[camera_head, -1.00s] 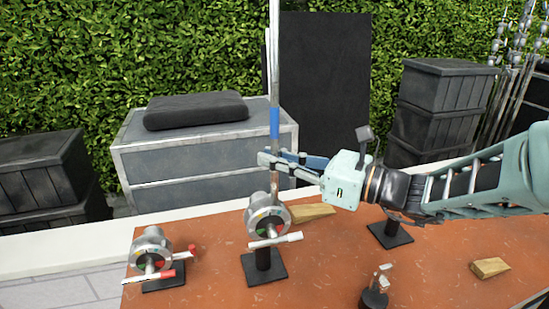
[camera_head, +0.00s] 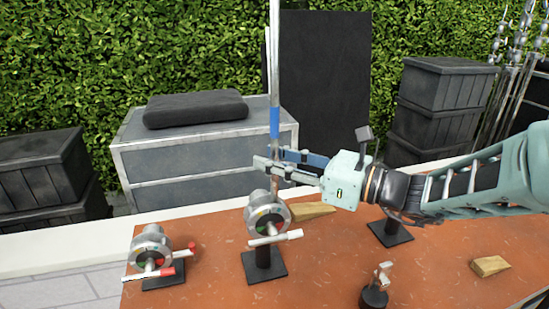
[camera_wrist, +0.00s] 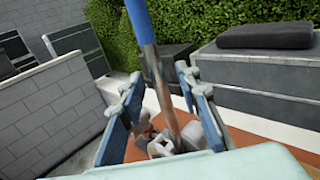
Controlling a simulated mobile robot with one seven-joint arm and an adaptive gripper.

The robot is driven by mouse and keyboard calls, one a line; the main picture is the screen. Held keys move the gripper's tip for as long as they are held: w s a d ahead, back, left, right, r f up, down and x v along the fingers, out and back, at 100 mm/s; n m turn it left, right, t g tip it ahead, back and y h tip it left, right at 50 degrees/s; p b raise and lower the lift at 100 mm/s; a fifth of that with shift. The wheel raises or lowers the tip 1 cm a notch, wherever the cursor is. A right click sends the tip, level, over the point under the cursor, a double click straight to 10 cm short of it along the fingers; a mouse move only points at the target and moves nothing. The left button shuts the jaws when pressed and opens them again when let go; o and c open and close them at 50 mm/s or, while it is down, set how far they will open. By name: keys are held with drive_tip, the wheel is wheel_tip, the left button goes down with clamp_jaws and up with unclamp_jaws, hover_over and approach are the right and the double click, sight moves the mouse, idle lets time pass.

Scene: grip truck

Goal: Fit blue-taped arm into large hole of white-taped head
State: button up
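The blue-taped arm is a long grey pole (camera_head: 275,70) with a blue band (camera_head: 275,122), standing nearly upright. Its lower end meets the top of the white-taped head (camera_head: 266,218), a metal clamp with a white handle on a black stand. It seems to sit in the head's top, but the exact fit is hidden. My gripper (camera_head: 268,160) is open around the pole below the blue band. In the wrist view, the pole (camera_wrist: 165,90) passes between the two spread fingers, with gaps on both sides, and the head (camera_wrist: 165,145) is partly visible below.
A red-taped head (camera_head: 150,248) stands at the left of the orange table (camera_head: 330,255). Wooden wedges (camera_head: 312,211) (camera_head: 490,266), a small black-based metal fitting (camera_head: 374,290) and a black stand (camera_head: 391,233) are to the right. Grey cases (camera_head: 200,150) stand behind.

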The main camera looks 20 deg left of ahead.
drive_tip(key=s+d, duration=0.1)
drive_tip(key=d, duration=1.1)
